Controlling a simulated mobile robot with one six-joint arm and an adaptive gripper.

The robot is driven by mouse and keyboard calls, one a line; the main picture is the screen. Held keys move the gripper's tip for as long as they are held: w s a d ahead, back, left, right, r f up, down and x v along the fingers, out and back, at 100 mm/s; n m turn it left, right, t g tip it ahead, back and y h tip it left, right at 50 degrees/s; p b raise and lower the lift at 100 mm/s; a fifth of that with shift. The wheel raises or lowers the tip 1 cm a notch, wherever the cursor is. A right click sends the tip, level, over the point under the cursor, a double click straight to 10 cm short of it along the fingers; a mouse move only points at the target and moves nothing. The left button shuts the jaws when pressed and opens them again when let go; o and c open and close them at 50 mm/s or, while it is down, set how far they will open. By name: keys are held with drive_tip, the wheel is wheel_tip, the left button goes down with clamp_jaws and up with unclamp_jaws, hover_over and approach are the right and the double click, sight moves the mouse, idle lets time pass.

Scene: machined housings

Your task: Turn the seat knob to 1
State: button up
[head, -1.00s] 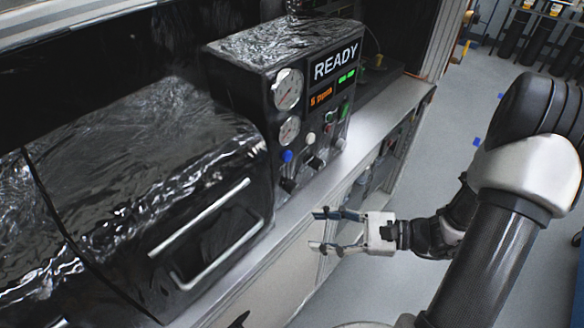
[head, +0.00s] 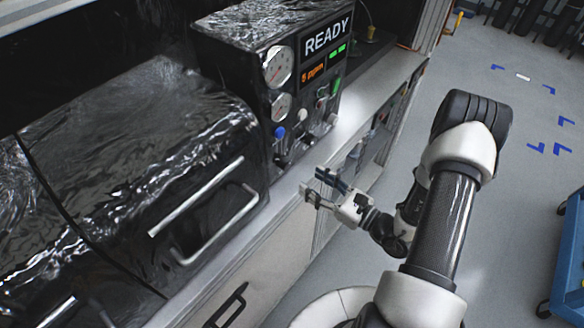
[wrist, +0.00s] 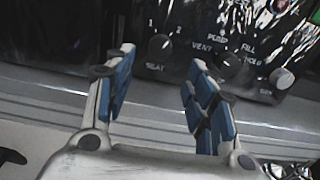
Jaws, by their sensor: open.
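The seat knob (wrist: 160,47) is a dark round knob in the wrist view, with "1" and "2" above it and a label that seems to read "SEAT" below. In the head view my gripper (head: 320,188) is in front of the bench edge, below and to the right of the black control box (head: 235,70). I cannot pick out the seat knob for sure there.
A second knob (wrist: 228,65) with "VENT", "FILL" and "HOLD" marks sits close right of the seat knob. The control box has gauges (head: 279,67) and a lit READY display (head: 327,38). A foil-like dark chamber with metal handles (head: 195,197) stands left. A blue cart (head: 570,255) is at right.

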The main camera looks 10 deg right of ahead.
sight(289, 167)
drive_tip(key=x, duration=0.8)
drive_tip(key=shift+w+a, duration=0.2)
drive_tip(key=shift+c, duration=0.6)
drive_tip(key=c, duration=1)
